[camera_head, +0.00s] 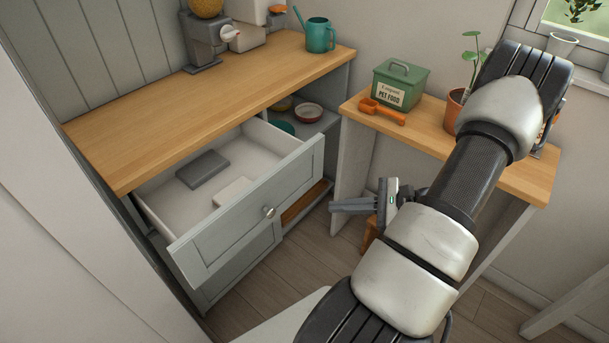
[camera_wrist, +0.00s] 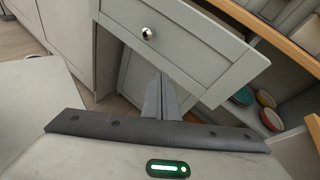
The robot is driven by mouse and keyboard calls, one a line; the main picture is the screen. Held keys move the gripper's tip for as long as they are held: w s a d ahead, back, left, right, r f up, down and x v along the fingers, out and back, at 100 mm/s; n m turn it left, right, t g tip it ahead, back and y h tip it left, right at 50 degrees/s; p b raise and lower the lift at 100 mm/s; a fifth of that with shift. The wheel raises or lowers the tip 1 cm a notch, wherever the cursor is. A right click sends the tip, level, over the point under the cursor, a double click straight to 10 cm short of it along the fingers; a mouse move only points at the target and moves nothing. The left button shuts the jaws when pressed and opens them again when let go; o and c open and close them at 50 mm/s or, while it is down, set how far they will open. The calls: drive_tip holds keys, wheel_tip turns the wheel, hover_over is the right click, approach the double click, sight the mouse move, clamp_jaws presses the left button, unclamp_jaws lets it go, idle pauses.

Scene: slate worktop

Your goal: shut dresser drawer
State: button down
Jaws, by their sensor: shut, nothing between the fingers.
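The dresser drawer (camera_head: 242,223) is pulled far out below the wooden top of the grey dresser (camera_head: 215,104). A grey flat item (camera_head: 203,169) and a white item (camera_head: 232,191) lie inside it. Its front has a round silver knob (camera_head: 268,212); the knob also shows in the wrist view (camera_wrist: 147,34). My gripper (camera_head: 342,206) is shut and empty, to the right of the drawer front and apart from it in the head view. In the wrist view my closed fingers (camera_wrist: 161,84) point toward the drawer front (camera_wrist: 185,45), overlapping its lower edge in the picture. I cannot tell the exact gap.
Open shelves with bowls (camera_head: 308,112) are right of the drawer. A side table (camera_head: 432,121) holds a green pet food tin (camera_head: 400,84), an orange scoop (camera_head: 382,111) and a potted plant (camera_head: 455,107). A teal watering can (camera_head: 319,36) stands on the dresser. Floor shows before the drawer.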

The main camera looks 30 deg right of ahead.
drive_tip(key=d+f+m+t+h, duration=0.2)
drive_tip(key=d+m+t+h, duration=0.1)
drive_tip(key=m+t, duration=0.4)
drive_tip(key=b, duration=0.2)
approach(301, 176)
drive_tip(key=shift+m+h, duration=0.4)
drive_tip(key=x, duration=0.5)
drive_tip(key=shift+w+a, duration=0.3)
drive_tip(key=shift+w, duration=0.05)
drive_tip(key=shift+w+a, duration=0.1)
drive_tip(key=shift+w, duration=0.2)
drive_tip(key=x, duration=2.1)
drive_tip(key=shift+w+b, duration=0.15)
drive_tip(key=shift+b, duration=0.15)
drive_tip(key=shift+w+r, duration=0.15)
drive_tip(key=shift+w, duration=0.35)
drive_tip(key=shift+w+a+r, duration=0.1)
